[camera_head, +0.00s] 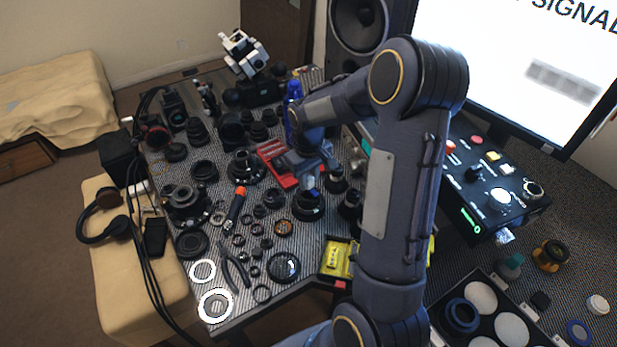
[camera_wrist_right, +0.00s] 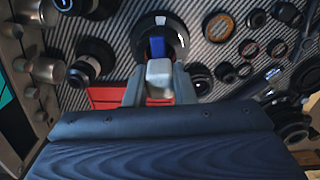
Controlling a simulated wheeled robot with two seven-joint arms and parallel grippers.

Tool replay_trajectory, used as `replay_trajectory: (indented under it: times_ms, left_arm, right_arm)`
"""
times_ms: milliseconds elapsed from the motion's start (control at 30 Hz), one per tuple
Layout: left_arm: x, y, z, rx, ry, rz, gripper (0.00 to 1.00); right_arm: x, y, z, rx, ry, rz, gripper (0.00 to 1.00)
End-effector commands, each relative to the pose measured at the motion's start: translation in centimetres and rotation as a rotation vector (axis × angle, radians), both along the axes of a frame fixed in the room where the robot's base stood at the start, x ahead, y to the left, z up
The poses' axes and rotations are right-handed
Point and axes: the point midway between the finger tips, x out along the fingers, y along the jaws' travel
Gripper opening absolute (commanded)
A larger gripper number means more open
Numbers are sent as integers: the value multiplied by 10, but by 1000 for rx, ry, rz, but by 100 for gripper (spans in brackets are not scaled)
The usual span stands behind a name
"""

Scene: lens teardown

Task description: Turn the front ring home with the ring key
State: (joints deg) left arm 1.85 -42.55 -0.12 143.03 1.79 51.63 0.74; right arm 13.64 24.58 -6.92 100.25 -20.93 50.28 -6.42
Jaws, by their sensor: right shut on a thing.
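My right gripper (camera_head: 309,172) reaches over the mat and is shut on the ring key. In the right wrist view its fingers (camera_wrist_right: 160,82) close on the key's pale grey block (camera_wrist_right: 160,71). The key's blue part (camera_wrist_right: 157,46) points down to a dark lens barrel with a ring (camera_wrist_right: 178,35). In the head view the blue part (camera_head: 313,192) is just above or in the mouth of that upright barrel (camera_head: 308,209). I cannot tell whether the key seats in the front ring. My left gripper is not in view.
A red tray (camera_head: 270,152) lies beside the gripper. Many dark lens parts stand on the striped mat, close around the barrel. A yellow box (camera_head: 336,258), pliers (camera_head: 233,268) and white rings (camera_head: 215,305) lie toward the front. A control box (camera_head: 487,205) stands right.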

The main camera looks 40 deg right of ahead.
Motion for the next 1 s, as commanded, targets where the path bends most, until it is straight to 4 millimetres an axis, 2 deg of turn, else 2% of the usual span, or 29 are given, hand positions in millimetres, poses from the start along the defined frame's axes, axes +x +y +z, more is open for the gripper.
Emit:
replay_trajectory:
  times_ms: [1000]
  left_arm:
    - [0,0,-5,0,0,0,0]
  right_arm:
    - [0,0,-7,0,0,0,0]
